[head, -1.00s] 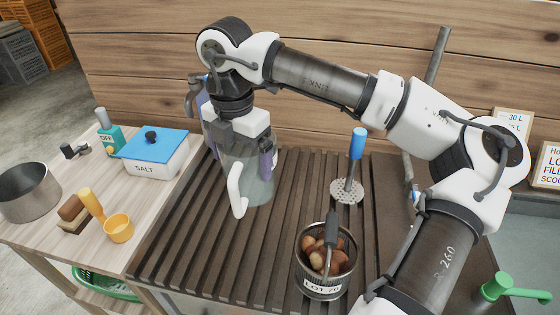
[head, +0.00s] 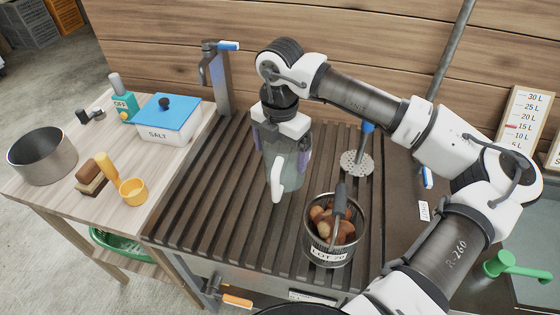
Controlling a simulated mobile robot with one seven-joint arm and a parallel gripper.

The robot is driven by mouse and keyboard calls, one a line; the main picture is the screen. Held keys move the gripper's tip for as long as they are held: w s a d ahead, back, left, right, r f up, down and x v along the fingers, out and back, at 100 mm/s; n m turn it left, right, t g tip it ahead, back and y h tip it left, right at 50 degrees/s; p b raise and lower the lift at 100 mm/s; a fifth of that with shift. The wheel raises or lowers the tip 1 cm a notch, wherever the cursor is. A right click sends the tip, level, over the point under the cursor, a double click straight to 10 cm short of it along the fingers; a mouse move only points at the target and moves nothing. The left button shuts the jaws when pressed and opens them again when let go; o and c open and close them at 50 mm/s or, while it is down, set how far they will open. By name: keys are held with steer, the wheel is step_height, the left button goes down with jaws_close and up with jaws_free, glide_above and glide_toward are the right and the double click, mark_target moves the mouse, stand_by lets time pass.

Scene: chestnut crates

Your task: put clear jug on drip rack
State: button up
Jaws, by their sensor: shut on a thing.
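The clear jug (head: 291,172), see-through with a white handle toward me, is upright over the dark slatted drip rack (head: 210,205). My gripper (head: 282,140) is shut on the jug's upper part from above, with its purple-grey fingers at the jug's sides. The slats show through and around the jug. I cannot tell whether its base touches the slats or hangs just above them.
A metal bucket of chestnuts (head: 328,253) stands on the rack in front and right of the jug. A blue-handled skimmer (head: 357,163) is behind it. A tap (head: 215,75) rises at the rack's back left. The rack's left part is clear.

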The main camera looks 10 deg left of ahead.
step_height(320, 180, down, 5)
steer(key=shift+r+p, duration=0.2)
steer(key=shift+p, duration=0.25)
steer(key=shift+f, duration=0.1)
steer(key=shift+f+b, duration=0.2)
steer(key=shift+b, duration=0.1)
steer(key=o, duration=1)
steer(key=shift+r, duration=0.1)
